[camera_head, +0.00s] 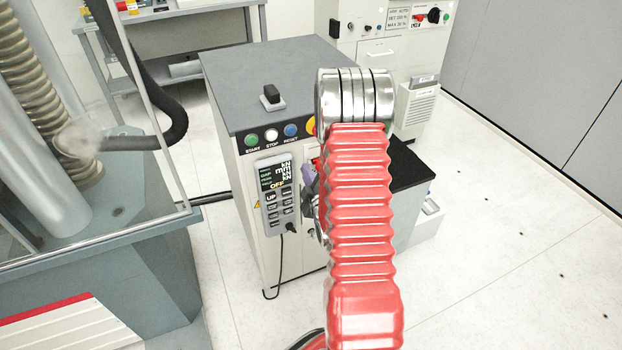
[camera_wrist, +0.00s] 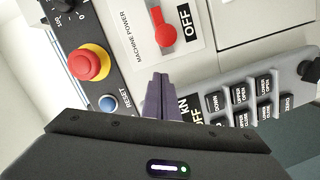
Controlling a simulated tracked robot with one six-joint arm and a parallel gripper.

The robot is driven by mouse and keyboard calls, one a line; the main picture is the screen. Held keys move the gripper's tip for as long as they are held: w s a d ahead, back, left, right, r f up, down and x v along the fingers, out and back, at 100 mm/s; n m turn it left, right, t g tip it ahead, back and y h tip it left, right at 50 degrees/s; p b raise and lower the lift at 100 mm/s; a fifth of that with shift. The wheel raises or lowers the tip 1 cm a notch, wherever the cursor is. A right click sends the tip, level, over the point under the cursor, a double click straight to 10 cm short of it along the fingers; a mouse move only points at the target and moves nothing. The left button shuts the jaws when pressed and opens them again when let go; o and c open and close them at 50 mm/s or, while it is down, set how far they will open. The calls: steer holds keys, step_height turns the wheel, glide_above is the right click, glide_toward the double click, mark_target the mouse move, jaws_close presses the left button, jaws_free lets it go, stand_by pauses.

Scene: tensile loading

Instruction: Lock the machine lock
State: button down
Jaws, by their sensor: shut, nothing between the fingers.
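The machine cabinet (camera_head: 253,183) stands in the middle of the head view. I cannot tell for sure which part is the lock. A red switch lever (camera_wrist: 165,36) sits on a white plate marked MACHINE POWER, beside a black OFF label (camera_wrist: 188,22), in the wrist view. In the head view my arm hides most of that panel; only a bit of red (camera_head: 316,163) shows beside my gripper (camera_head: 308,184). My gripper (camera_wrist: 160,82) has its purple-grey fingers shut and empty, pointing at the panel just below the lever. I cannot tell if they touch the panel.
A red emergency button (camera_wrist: 89,63) on a yellow ring and a blue RESET button (camera_wrist: 107,103) lie left of my fingers. A cabled keypad (camera_head: 277,195) hangs on the cabinet front, close to my gripper. A glass-sided machine (camera_head: 110,235) stands at the left.

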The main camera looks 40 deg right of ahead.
steer(key=d, duration=0.1)
steer(key=d+f, duration=0.1)
steer(key=s+d, duration=0.1)
steer(key=shift+d+f, duration=0.1)
steer(key=shift+f, duration=0.25)
steer(key=shift+w, duration=0.1)
